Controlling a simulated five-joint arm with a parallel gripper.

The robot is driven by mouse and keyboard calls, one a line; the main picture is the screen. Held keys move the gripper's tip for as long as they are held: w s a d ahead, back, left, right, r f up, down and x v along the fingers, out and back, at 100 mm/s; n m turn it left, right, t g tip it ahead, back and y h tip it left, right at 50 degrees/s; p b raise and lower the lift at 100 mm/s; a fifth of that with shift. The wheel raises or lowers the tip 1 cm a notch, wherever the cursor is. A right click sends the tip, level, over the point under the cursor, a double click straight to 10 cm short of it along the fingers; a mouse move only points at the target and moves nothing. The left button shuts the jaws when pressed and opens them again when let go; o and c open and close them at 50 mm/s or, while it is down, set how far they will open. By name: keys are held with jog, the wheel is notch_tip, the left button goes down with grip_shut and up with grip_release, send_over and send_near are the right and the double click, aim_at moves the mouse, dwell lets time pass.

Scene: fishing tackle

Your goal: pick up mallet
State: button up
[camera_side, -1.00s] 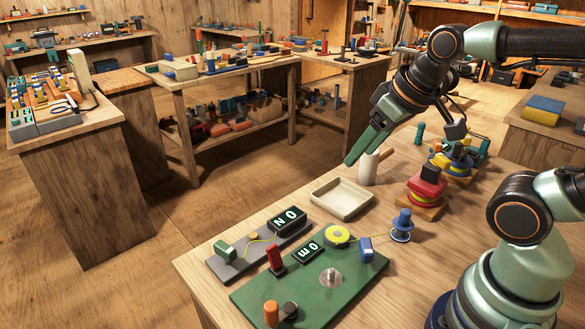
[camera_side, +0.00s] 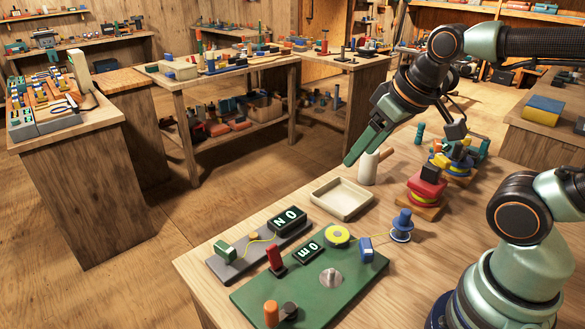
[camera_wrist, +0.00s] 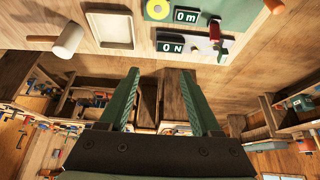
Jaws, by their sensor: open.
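The mallet has a pale cylindrical head and a wooden handle. In the side view the mallet (camera_side: 368,171) stands on the workbench behind the cream tray, with its head upright and its handle pointing right. In the wrist view the mallet (camera_wrist: 68,41) is at the upper left, well off to the side of the jaws. My gripper (camera_side: 358,150) is in the air above and beside the mallet in the side view, overlapping its top edge. In the wrist view my gripper (camera_wrist: 165,88) has its two green fingers apart with nothing between them.
A cream tray (camera_side: 342,212) sits in front of the mallet. Nearer are a green board (camera_side: 340,290) and a grey strip (camera_side: 225,268) with displays. A red block stack (camera_side: 427,183) and a blue spool (camera_side: 402,226) stand to the right. Bare bench lies around the tray.

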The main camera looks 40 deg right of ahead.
jog(key=m+g+h, duration=0.2)
jog(key=m+g, duration=0.1)
jog(key=m, duration=1.5)
send_over(377, 161)
jog(key=d, duration=0.3)
notch_tip(377, 161, down, 12)
jog(key=x, duration=1.1)
jog(key=shift+w+f, duration=0.15)
grip_shut()
